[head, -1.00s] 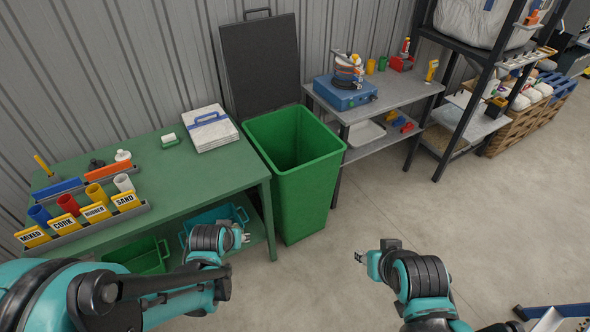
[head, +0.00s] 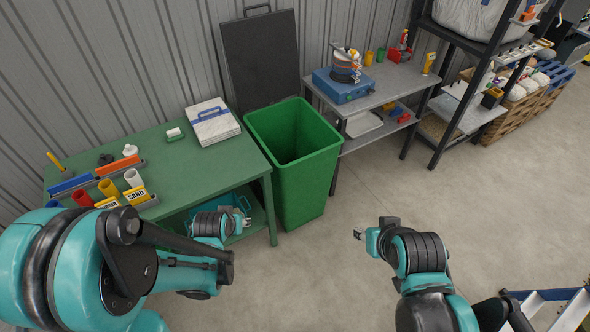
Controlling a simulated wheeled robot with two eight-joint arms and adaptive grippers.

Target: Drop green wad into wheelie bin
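The green wheelie bin (head: 308,190) stands upright with its dark lid (head: 262,60) swung back against the wall. Its mouth is open, and the deep inside is in shadow. I cannot make out a separate green wad. A small green piece with a white top (head: 174,134) lies on the green table (head: 205,165), and I cannot tell what it is. My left gripper (head: 246,222) is low beside the table's front right leg, left of the bin. My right gripper (head: 359,233) is over open floor, right of the bin's base. Both are too small to read their fingers.
A white stack with a blue handle (head: 212,123) lies on the table beside the bin. Coloured cups and labels, including SAND (head: 137,195), line its left end. A grey bench (head: 385,90) with a blue case (head: 343,86) stands right of the bin.

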